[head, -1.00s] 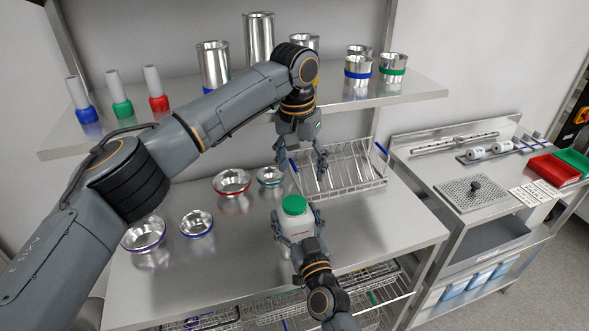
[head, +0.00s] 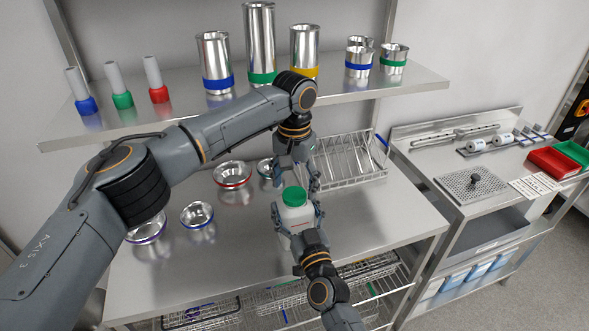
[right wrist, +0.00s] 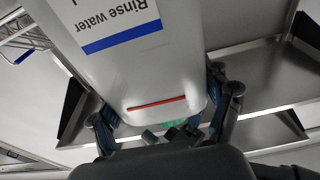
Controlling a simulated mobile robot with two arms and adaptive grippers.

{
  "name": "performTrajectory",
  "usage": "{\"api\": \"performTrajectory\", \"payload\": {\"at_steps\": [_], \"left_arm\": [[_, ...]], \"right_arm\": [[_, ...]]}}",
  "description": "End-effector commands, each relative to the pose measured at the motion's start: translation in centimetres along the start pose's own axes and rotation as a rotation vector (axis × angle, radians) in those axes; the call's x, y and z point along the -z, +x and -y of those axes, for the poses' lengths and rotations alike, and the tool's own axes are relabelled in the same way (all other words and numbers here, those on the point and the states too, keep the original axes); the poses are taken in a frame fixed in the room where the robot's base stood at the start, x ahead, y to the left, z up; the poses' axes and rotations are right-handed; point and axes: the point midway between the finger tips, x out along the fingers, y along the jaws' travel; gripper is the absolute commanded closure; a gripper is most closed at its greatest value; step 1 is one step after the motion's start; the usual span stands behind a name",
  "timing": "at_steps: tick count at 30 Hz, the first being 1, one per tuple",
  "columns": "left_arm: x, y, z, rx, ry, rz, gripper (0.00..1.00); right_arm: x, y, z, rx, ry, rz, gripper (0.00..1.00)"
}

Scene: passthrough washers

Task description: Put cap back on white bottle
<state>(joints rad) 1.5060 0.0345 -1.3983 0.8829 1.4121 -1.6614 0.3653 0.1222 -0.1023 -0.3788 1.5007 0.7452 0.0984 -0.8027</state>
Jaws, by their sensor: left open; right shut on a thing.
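The white bottle (head: 297,219) stands upright near the front of the steel table, with the green cap (head: 294,196) sitting on its top. I cannot tell whether the cap is screwed tight. My right gripper (head: 297,213) is shut on the bottle's body from the front, one finger on each side. My left gripper (head: 296,181) points down, open, just above and behind the cap, its fingers spread and apart from it. In the right wrist view the bottle (right wrist: 120,65) shows an upside-down "Rinse water" label with a blue stripe; a bit of green shows low between the fingers.
A wire rack (head: 348,162) stands behind and right of the bottle. Metal bowls with red (head: 232,175) and blue (head: 197,214) rings lie to the left. A shelf (head: 330,95) with steel cylinders overhangs the back. The table right of the bottle is clear.

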Motion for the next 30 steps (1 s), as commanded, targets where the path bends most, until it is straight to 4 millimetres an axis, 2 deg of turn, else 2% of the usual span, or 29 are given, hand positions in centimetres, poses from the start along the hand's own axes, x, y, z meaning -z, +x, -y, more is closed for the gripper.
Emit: {"api": "performTrajectory", "payload": {"at_steps": [6,14,15,17,23,30], "left_arm": [[0.0,1.6,0.0,0.0,-0.001,0.0,0.28],[0.0,1.8,0.0,-0.001,-0.001,-0.001,0.28],[0.0,1.8,0.0,-0.001,-0.001,-0.001,0.3],[0.0,1.7,0.0,-0.001,-0.001,-0.001,0.42],[0.0,1.7,0.0,0.0,-0.001,-0.001,0.83],[0.0,1.8,0.0,0.0,0.005,-0.001,0.85]], "right_arm": [[0.0,0.0,0.0,0.0,0.0,0.0,1.0],[0.0,0.0,0.0,0.0,0.0,0.0,1.0],[0.0,0.0,0.0,0.0,0.0,0.0,1.0],[0.0,0.0,0.0,0.0,0.0,0.0,1.0],[0.0,0.0,0.0,0.0,0.0,0.0,1.0],[0.0,0.0,0.0,0.0,0.0,0.0,1.0]]}}
